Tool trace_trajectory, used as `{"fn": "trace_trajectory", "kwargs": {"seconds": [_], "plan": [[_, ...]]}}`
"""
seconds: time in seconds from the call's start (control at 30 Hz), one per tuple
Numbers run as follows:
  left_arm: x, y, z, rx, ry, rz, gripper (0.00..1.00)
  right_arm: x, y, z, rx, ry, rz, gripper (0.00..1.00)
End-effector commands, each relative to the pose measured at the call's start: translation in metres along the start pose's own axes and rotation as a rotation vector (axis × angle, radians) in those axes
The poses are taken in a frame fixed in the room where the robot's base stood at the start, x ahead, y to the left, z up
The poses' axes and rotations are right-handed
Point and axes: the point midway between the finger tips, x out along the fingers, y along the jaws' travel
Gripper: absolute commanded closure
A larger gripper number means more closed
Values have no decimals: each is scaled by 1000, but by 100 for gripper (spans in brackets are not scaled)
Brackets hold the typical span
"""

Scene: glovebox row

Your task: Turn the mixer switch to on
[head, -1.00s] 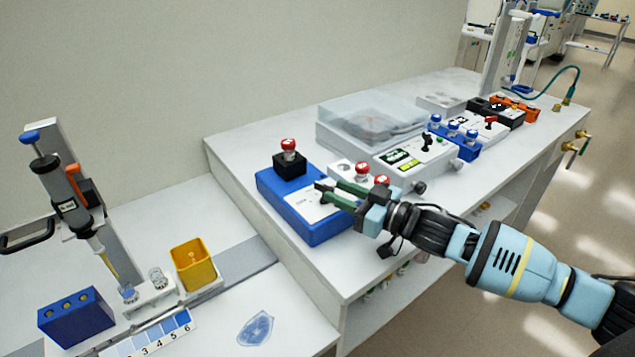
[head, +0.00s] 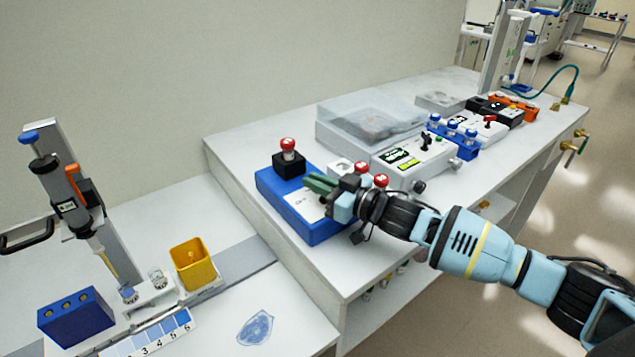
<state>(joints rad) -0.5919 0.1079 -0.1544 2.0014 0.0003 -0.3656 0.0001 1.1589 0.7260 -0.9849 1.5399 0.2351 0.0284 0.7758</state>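The mixer is most likely the blue box (head: 272,190) at the near left end of the raised bench. A black holder (head: 289,163) with a red-capped vial (head: 288,146) stands on its back part. Its white front panel (head: 300,204) carries small dark marks. My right gripper (head: 318,183) reaches in from the right, its green fingers low over the right side of this panel. The fingers and wrist cover part of the panel, and I cannot make out the switch. The finger gap and any contact are unclear. My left gripper is out of view.
Red-capped vials in a white rack (head: 341,168) stand close behind my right gripper. A white instrument (head: 414,165) and a blue vial rack (head: 455,139) are further right. The lower bench at left holds a yellow cup (head: 192,265) and a pipette stand.

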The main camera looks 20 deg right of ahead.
Motion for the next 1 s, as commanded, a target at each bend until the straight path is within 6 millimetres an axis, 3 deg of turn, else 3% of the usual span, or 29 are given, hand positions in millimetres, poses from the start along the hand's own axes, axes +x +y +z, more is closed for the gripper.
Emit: {"fn": "trace_trajectory", "kwargs": {"seconds": [0.47, 1.0], "plan": [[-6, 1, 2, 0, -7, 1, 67, 0, -1, 0, 3, 0, 35, 100], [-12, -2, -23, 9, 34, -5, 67, 0, 3, -2, 11, 3, 341, 100]]}}
